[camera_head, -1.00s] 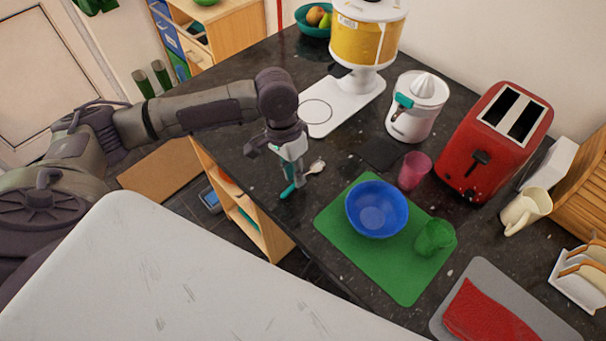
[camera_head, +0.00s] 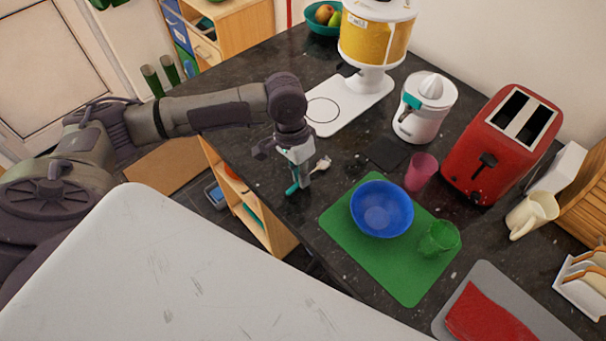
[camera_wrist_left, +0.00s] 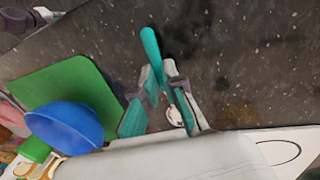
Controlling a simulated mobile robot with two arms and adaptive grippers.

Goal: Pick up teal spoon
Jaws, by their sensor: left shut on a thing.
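The teal spoon (camera_head: 292,188) has a teal handle and a pale metal bowl (camera_head: 322,164). My left gripper (camera_head: 302,176) is shut on it, pointing down close to the dark counter near its front edge. In the left wrist view the teal handle (camera_wrist_left: 150,45) sticks out past the fingers of my left gripper (camera_wrist_left: 163,90). Part of the spoon's middle is hidden by the fingers. I cannot tell whether the spoon still touches the counter. My right gripper is not in view.
A pink cup (camera_head: 420,171), a white juicer (camera_head: 425,106) and a red toaster (camera_head: 500,145) stand behind. The dark counter (camera_head: 245,150) left of the gripper is clear.

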